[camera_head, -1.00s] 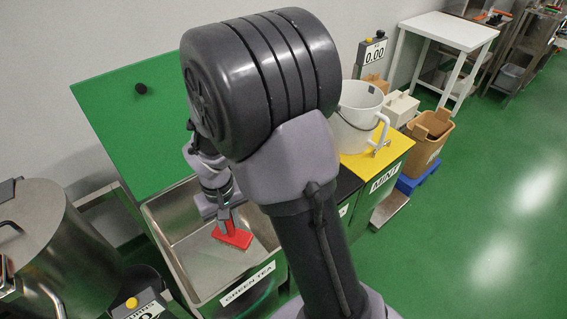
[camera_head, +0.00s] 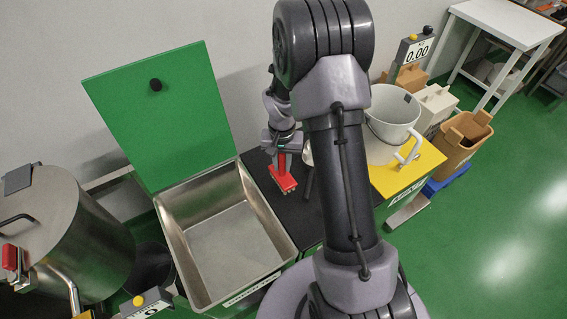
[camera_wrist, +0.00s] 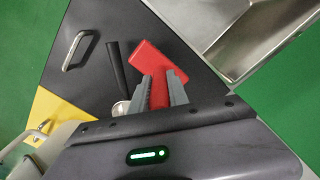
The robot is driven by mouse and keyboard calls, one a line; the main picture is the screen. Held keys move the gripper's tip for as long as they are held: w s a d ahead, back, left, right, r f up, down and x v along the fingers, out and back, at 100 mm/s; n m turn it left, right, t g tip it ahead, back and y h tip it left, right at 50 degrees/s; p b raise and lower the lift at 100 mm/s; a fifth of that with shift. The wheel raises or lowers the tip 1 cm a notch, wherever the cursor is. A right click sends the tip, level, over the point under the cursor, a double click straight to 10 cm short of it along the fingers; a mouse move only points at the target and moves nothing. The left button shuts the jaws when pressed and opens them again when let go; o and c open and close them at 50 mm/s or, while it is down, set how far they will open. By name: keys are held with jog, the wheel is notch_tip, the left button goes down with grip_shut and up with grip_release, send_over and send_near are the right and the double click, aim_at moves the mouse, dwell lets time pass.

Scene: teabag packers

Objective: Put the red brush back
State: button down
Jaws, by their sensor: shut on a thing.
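The red brush (camera_head: 283,178) is in my gripper (camera_head: 287,147), over the black counter top (camera_head: 277,211) just right of the open steel bin. In the wrist view my gripper (camera_wrist: 162,88) has its two grey fingers closed on the handle of the red brush (camera_wrist: 155,62), whose block points away from the wrist. Whether the brush touches the black top or hangs just above it I cannot tell. A dark-handled scoop (camera_wrist: 117,68) lies beside the brush on the black top. My arm hides part of the counter in the head view.
The empty steel bin (camera_head: 166,232) has its green lid (camera_head: 165,120) raised. A steel drum (camera_head: 60,225) stands at left. A white pot (camera_head: 393,110) is on the yellow top (camera_head: 425,163) at right. A brown bin (camera_head: 466,138) stands beyond. Green floor is clear at right.

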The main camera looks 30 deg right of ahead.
jog(key=w, duration=0.1)
jog(key=d, duration=0.1)
jog(key=w, duration=0.1)
jog(key=shift+w+d+f, duration=0.25)
jog(key=shift+w+d, duration=0.05)
jog(key=shift+d, duration=0.05)
jog(key=shift+w+f+b, duration=0.1)
jog(key=shift+f+b, duration=0.55)
jog(key=shift+f, duration=1)
jog(key=shift+f+b, duration=0.25)
jog(key=shift+b, duration=0.05)
jog(key=c, duration=1.3)
grip_release()
jog(key=shift+r, duration=0.1)
